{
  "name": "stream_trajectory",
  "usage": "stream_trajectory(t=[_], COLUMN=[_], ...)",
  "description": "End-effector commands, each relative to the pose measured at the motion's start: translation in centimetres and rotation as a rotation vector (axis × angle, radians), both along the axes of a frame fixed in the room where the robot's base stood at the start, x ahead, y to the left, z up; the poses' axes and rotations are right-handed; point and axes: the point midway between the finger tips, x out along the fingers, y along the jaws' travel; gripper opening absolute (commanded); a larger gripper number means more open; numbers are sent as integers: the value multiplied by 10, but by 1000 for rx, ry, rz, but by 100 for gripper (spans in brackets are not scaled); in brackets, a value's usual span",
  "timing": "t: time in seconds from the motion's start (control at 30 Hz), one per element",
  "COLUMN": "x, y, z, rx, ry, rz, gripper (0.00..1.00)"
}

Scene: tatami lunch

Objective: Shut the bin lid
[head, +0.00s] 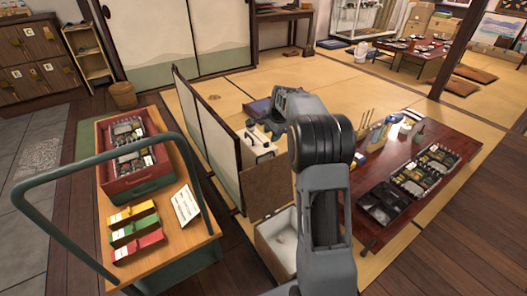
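The bin is a pale open-topped box (268,257) on the floor at lower middle, partly hidden on its right by my arm. A brown panel, which looks like its lid (266,188), stands raised at the bin's far side, so the bin is open. Small pale contents show inside. My arm rises right of the bin and bends away over it, with its far end beyond the lid. My gripper's fingers cannot be made out clearly there, among pale and black shapes; I cannot tell whether they are open or shut.
A wooden cart (176,236) with a green handle, a red crate (136,186) and coloured trays stands at left. A folding screen (209,148) is between cart and lid. A low dark-red table (437,208) with bento boxes (411,181) is at right. Tatami behind is mostly clear.

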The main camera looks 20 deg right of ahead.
Motion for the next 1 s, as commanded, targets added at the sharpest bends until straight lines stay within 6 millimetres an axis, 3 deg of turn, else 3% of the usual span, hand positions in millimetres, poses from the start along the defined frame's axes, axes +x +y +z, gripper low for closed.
stream_trajectory(t=[0.17, 0.6, 0.8, 1.0], x=[10, 35, 44, 47], y=[-6, -1, 2, 2], z=[-26, -103, -124, -133], rx=[12, 11, 10, 10], ry=[2, 1, -1, -1], rz=[-32, -30, -27, -27], gripper=[38, 38, 38, 38])
